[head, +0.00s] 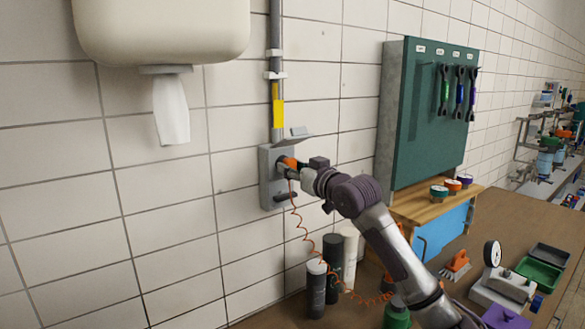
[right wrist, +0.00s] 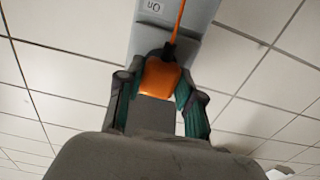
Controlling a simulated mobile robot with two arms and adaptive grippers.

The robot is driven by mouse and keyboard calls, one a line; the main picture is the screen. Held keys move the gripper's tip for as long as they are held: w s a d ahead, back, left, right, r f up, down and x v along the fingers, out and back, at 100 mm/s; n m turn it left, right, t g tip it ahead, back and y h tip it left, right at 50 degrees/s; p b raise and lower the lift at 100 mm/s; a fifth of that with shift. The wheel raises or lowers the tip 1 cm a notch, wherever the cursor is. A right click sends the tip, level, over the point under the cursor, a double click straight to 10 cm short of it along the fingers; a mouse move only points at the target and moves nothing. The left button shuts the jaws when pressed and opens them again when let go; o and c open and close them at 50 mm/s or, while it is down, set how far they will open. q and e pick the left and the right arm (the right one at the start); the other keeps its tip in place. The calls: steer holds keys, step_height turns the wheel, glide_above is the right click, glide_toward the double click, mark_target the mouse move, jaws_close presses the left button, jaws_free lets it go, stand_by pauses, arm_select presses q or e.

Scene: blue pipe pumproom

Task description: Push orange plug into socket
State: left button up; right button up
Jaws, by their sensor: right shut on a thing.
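The orange plug (head: 289,163) is at the front of the grey wall socket box (head: 268,193), whose lid is tilted up. My right gripper (head: 297,170) is shut on the plug. In the right wrist view the plug (right wrist: 161,77) sits between the two fingers of my right gripper (right wrist: 158,92), and its orange cord leads up past the grey box (right wrist: 190,15), marked "On". The socket opening is hidden behind the plug and gripper, so I cannot tell how deep the plug sits. My left gripper is not in view.
A coiled orange cord (head: 303,232) hangs from the plug to the bench. Several cylinders stand below, such as a dark one (head: 316,287). A green tool board (head: 430,115) is right of the box. A towel dispenser (head: 160,30) hangs at upper left.

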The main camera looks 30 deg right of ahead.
steer(key=shift+p, duration=0.3)
stand_by(0.5)
steer(key=shift+w+a+p, duration=0.1)
steer(key=shift+w+p, duration=0.3)
steer(key=shift+w, duration=0.15)
stand_by(0.4)
steer(key=o, duration=1.1)
steer(key=shift+o, duration=0.2)
steer(key=shift+s, duration=0.1)
steer(key=s+d, duration=0.1)
steer(key=s, duration=1)
steer(key=shift+s+d, duration=0.35)
steer(key=shift+s, duration=0.05)
